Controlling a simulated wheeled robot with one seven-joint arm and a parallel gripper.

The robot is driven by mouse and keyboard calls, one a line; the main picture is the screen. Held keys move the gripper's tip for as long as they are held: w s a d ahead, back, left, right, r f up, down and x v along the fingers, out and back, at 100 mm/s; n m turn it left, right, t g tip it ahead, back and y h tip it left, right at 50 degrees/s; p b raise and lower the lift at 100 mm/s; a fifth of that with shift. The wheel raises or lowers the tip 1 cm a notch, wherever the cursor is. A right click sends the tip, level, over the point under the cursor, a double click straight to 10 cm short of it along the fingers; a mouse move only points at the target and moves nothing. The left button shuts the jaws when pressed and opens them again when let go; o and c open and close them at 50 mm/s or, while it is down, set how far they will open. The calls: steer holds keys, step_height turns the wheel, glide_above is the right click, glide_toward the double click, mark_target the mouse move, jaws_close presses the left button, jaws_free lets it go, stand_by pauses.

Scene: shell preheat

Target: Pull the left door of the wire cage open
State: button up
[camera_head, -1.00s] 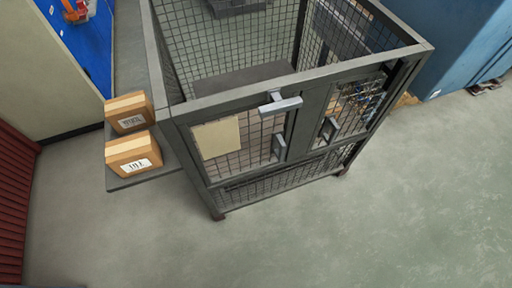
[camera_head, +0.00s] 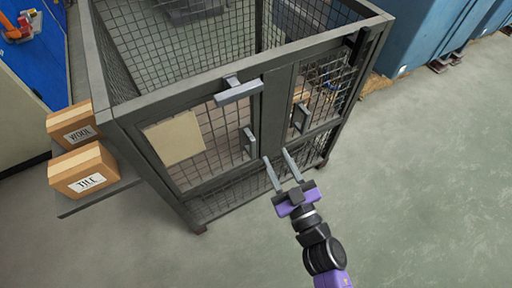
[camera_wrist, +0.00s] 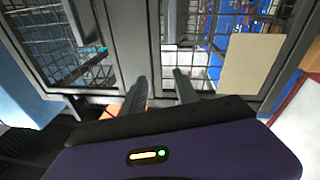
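The wire cage (camera_head: 205,95) is a dark grey frame with mesh walls. Its left door (camera_head: 196,181) has a beige panel (camera_head: 174,138) and looks closed. A grey upright handle (camera_head: 249,143) sits near that door's right edge. My gripper (camera_head: 277,156) is open and empty, with two long fingers pointing at the cage front. In the head view its fingertips lie just right of and below the left handle, apart from it. In the wrist view the open fingers (camera_wrist: 161,80) point at the door frames, and the beige panel (camera_wrist: 250,64) shows at the right.
A grey latch bar (camera_head: 239,91) sits on the top rail above the left door. The right door has its own handle (camera_head: 302,118). Cardboard boxes (camera_head: 83,170) stand on a side shelf at left. Blue bins (camera_head: 425,40) stand behind at right. The floor in front is clear.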

mark_target(254, 148)
steer(key=w+a+f, duration=0.2)
steer(key=w, duration=0.1)
steer(key=w+a+f+g+b, duration=0.1)
steer(key=w+a+f, duration=0.1)
steer(key=w+a, duration=0.1)
steer(key=w+a+f+g+b, duration=0.1)
steer(key=w+a+f, duration=0.1)
steer(key=w, duration=0.1)
steer(key=shift+a+f+m+y, duration=0.25)
steer(key=shift+f+m+y, duration=0.05)
steer(key=shift+m+y, duration=0.1)
steer(key=shift+s, duration=0.1)
steer(key=shift+c, duration=0.3)
jaws_close()
stand_by(1.0)
